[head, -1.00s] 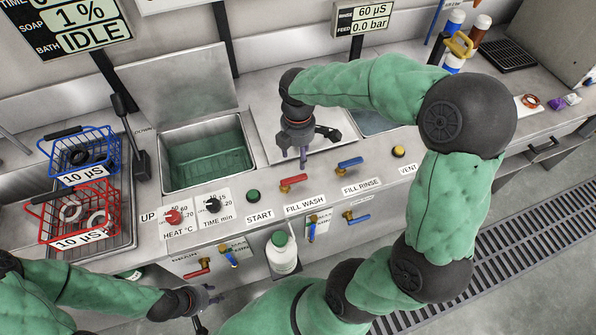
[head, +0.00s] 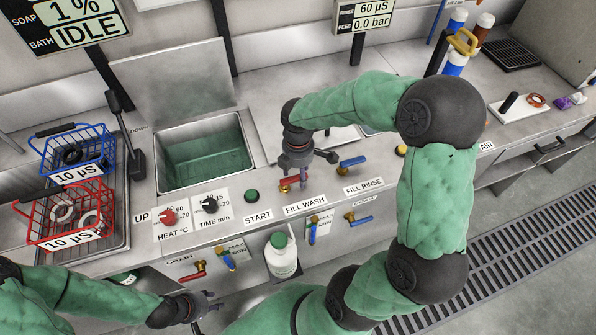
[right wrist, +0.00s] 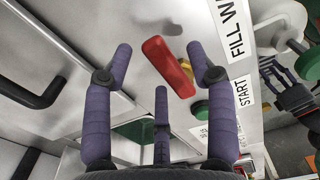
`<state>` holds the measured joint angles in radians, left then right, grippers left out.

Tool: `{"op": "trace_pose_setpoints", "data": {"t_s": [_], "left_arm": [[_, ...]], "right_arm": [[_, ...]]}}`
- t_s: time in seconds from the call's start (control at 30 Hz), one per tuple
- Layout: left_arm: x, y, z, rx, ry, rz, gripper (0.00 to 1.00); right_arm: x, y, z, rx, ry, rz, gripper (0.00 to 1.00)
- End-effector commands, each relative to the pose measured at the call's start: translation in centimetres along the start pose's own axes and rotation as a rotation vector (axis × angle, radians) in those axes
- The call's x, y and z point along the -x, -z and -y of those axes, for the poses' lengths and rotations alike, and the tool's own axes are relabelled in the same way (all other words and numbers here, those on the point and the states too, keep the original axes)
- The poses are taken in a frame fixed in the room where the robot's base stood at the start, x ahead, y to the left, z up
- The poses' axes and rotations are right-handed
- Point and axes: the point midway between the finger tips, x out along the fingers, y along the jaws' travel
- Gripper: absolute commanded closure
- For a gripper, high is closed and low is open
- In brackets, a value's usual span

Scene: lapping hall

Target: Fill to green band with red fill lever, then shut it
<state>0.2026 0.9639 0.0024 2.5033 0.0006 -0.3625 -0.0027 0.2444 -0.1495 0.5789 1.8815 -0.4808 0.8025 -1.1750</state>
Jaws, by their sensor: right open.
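The red fill lever (head: 289,181) sits on the counter's front deck above the FILL WASH label. My right gripper (head: 303,182) points down right beside it. In the right wrist view the red lever (right wrist: 168,66) lies between the spread purple fingers of this open gripper (right wrist: 160,64); I see no grip on it. The square wash tank (head: 204,158) has a greenish interior; I cannot make out the green band or a clear liquid level. My left gripper (head: 208,308) is low at the front, with its fingers apart and empty.
A blue lever (head: 352,162) stands just right of the red one. A green START button (head: 252,196) and two dials lie to the left. Blue (head: 78,150) and red (head: 70,212) baskets stand at the far left. A white bottle (head: 282,257) hangs at the front.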

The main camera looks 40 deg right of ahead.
Motion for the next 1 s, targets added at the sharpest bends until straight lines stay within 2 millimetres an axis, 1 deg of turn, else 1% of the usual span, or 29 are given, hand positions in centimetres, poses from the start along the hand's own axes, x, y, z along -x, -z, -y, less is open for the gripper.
{"op": "trace_pose_setpoints", "data": {"t_s": [0.03,0.07,0.1,0.17,0.2,0.23,0.27,0.47,0.57,0.8,1.0], "left_arm": [[0.0,0.0,0.0,0.0,0.0,0.0,0.6],[0.0,0.0,0.0,0.0,0.0,0.0,0.6],[0.0,0.0,0.0,0.0,0.0,0.0,0.6],[0.0,0.0,0.0,0.0,0.0,0.0,0.6],[0.0,0.0,0.0,0.0,0.0,0.0,0.6],[0.0,0.0,0.0,0.0,0.0,0.0,0.6],[0.0,0.0,0.0,0.0,0.0,0.0,0.6],[0.2,0.0,-0.1,0.0,0.0,0.0,0.6],[1.1,0.0,-0.4,0.0,0.0,0.0,0.6],[3.7,-0.1,-1.3,0.0,0.0,0.0,0.6],[4.7,-0.2,-1.7,0.0,0.0,0.0,0.6]], "right_arm": [[0.0,0.0,0.0,0.0,0.0,0.0,0.43],[0.0,0.0,0.0,0.0,0.0,0.0,0.49],[0.0,0.0,0.0,0.0,0.0,0.0,0.6],[0.0,0.0,0.0,0.0,0.0,0.0,0.77],[0.0,0.0,0.0,0.0,0.0,0.0,0.88],[0.0,0.0,0.0,0.0,0.0,0.0,0.97],[0.0,0.0,0.0,0.0,0.0,0.0,1.0],[0.1,0.0,0.0,0.009,0.001,0.0,1.0],[0.2,0.1,-0.2,0.049,0.003,0.0,1.0],[0.4,0.3,-0.9,0.214,0.004,0.0,1.0],[0.2,0.4,-1.3,0.301,0.001,0.0,1.0]]}}
